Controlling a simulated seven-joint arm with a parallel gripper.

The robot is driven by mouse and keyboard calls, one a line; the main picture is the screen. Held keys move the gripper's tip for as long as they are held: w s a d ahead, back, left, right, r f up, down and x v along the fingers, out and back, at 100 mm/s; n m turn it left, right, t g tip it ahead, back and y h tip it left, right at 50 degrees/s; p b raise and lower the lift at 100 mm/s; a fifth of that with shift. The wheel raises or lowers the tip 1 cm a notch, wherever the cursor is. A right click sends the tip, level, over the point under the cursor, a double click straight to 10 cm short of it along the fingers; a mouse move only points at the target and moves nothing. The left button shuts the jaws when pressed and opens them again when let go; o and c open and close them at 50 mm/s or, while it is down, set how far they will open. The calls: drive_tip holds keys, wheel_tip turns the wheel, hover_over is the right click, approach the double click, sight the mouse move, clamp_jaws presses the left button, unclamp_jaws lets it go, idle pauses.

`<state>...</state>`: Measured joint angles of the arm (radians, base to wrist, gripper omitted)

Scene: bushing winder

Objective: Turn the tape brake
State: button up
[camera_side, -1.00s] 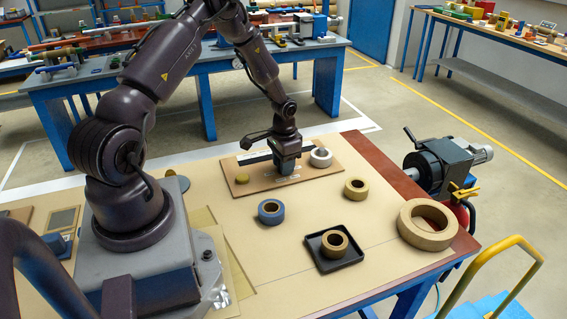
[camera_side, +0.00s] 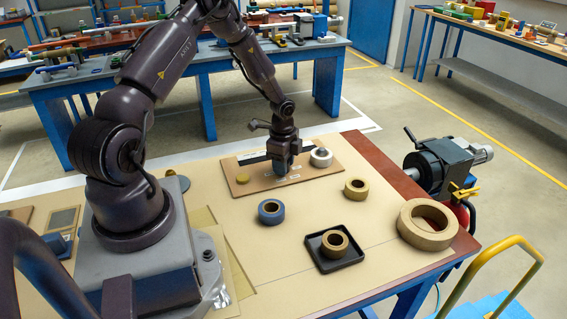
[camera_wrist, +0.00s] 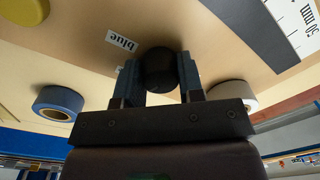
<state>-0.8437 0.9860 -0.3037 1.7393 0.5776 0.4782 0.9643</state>
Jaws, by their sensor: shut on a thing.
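My gripper (camera_side: 283,172) points down at the brown board (camera_side: 320,180) on the bench. In the wrist view its two fingers (camera_wrist: 159,75) are shut on a round black knob (camera_wrist: 158,66), one finger on each side. I take this knob to be the tape brake. In the side view the gripper hides the knob.
A white roll (camera_side: 321,157) stands just right of my gripper and a yellow disc (camera_side: 242,179) lies to the left. A blue tape roll (camera_side: 271,211), a tan roll (camera_side: 356,188), a black tray (camera_side: 333,262) holding a roll, and a large tan ring (camera_side: 427,224) stand nearer.

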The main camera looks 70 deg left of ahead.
drive_tip(key=shift+s+m, duration=0.1)
drive_tip(key=shift+m, duration=1.5)
drive_tip(key=o, duration=0.9)
drive_tip(key=shift+r, duration=0.1)
wheel_tip(320, 180, up, 13)
drive_tip(key=shift+s+f, duration=0.1)
